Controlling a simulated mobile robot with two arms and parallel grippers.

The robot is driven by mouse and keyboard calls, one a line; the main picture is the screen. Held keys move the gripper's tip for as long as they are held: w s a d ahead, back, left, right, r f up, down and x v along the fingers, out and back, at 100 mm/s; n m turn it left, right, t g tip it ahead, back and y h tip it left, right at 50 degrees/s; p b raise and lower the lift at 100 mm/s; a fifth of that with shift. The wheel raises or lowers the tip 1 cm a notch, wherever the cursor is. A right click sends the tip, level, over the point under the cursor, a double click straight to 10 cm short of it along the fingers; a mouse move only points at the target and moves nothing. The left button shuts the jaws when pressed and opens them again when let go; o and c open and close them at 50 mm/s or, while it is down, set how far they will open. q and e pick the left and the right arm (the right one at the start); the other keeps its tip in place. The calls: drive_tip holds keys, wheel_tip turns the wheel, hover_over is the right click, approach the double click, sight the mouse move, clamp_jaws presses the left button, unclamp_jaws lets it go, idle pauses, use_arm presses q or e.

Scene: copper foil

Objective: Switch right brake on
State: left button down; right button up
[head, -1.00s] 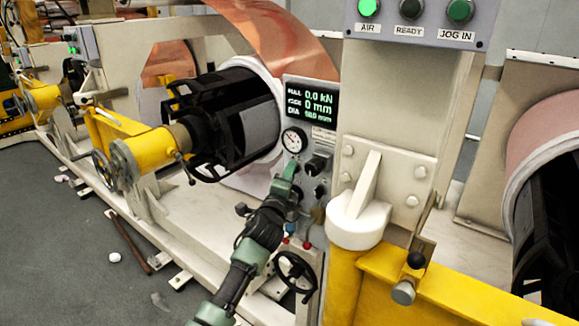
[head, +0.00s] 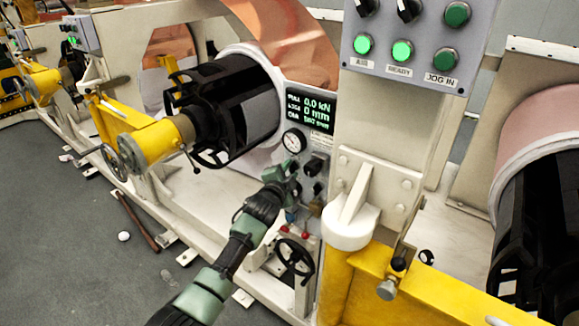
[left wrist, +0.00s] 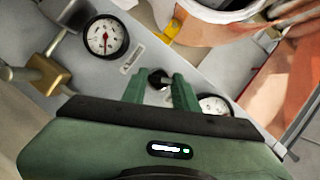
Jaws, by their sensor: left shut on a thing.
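My left gripper (head: 288,172) is at the grey control panel (head: 327,134), below its round gauge (head: 294,141). In the left wrist view the green fingers (left wrist: 162,92) straddle a small black knob (left wrist: 159,77) on the panel and are shut on it. In the head view the gripper hides that knob. I cannot read a label that tells whether it is the right brake switch. Other black knobs (head: 315,165) sit to the right of the gripper. My right gripper is not in view.
A lamp box (head: 414,45) stands above the panel, with AIR and READY lit green. Below the gripper are red-tipped levers (head: 305,233) and a black handwheel (head: 295,258). A yellow beam (head: 440,287) and a white post lie to the right.

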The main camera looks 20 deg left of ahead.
use_arm(q)
drive_tip(key=shift+f, duration=0.1)
idle(0.4)
drive_tip(key=c, duration=1.1)
unclamp_jaws()
drive_tip(key=shift+s+r+b, duration=0.15)
drive_tip(key=shift+s+r, duration=0.1)
drive_tip(key=shift+s, duration=1.05)
drive_tip(key=shift+s+r+b, duration=0.15)
drive_tip(key=shift+s+r, duration=0.15)
drive_tip(key=shift+s, duration=0.95)
drive_tip(key=shift+s+r+b, duration=0.15)
drive_tip(key=shift+s+r, duration=0.1)
drive_tip(key=shift+s, duration=1.05)
